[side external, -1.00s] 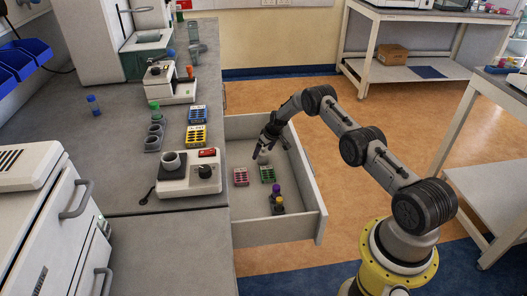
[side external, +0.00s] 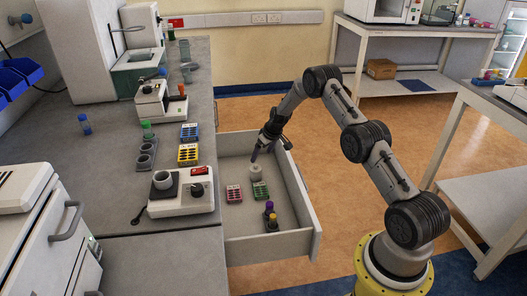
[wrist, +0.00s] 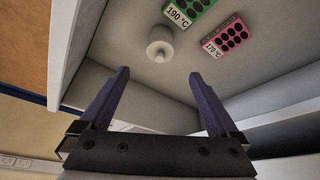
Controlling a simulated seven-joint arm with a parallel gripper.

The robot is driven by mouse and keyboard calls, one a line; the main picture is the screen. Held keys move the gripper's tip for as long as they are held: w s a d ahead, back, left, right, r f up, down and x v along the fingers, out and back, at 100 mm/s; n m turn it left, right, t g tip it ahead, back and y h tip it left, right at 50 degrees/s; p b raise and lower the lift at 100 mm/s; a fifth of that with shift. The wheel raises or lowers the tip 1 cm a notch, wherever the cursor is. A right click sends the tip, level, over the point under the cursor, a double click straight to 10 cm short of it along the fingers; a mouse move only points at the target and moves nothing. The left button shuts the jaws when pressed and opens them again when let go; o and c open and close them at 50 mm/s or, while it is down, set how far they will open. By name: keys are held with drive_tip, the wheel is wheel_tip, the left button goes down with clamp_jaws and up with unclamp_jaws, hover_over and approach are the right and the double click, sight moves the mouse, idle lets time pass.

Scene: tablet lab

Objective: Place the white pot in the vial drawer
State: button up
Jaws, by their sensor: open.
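The white pot (side external: 256,172) stands upright on the floor of the open drawer (side external: 265,248), near its far end. It also shows in the wrist view (wrist: 160,44), with a narrower neck or knob on one side. My gripper (side external: 254,157) is above and a little behind the pot. In the wrist view my gripper (wrist: 158,75) has its two dark fingers spread apart with nothing between them. The pot is beyond the fingertips and apart from them.
A pink rack (side external: 234,193) and a green rack (side external: 260,191) stand in the drawer near the pot. Purple- and yellow-capped vials (side external: 271,216) stand at its near end. The bench (side external: 105,175) with a hotplate (side external: 183,195) is to the left.

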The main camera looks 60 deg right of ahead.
drive_tip(key=s+a+r, duration=0.3)
drive_tip(key=a+r, duration=0.3)
drive_tip(key=r, duration=0.4)
drive_tip(key=s+a+r+n, duration=0.1)
drive_tip(key=s+a+r, duration=0.4)
drive_tip(key=r, duration=0.4)
drive_tip(key=s+a+r, duration=0.2)
drive_tip(key=a+r, duration=0.5)
drive_tip(key=r, duration=0.3)
drive_tip(key=s+a+r+n, duration=0.1)
drive_tip(key=s+a+r, duration=0.25)
drive_tip(key=s, duration=0.25)
drive_tip(key=s+a+r, duration=0.3)
drive_tip(key=s+a, duration=0.1)
drive_tip(key=s, duration=0.3)
drive_tip(key=s+a, duration=0.2)
drive_tip(key=s, duration=0.6)
drive_tip(key=s+a+f+t, duration=0.1)
drive_tip(key=s+a, duration=0.1)
drive_tip(key=s, duration=0.6)
drive_tip(key=shift+s+f+y, duration=0.25)
drive_tip(key=shift+s+y, duration=0.15)
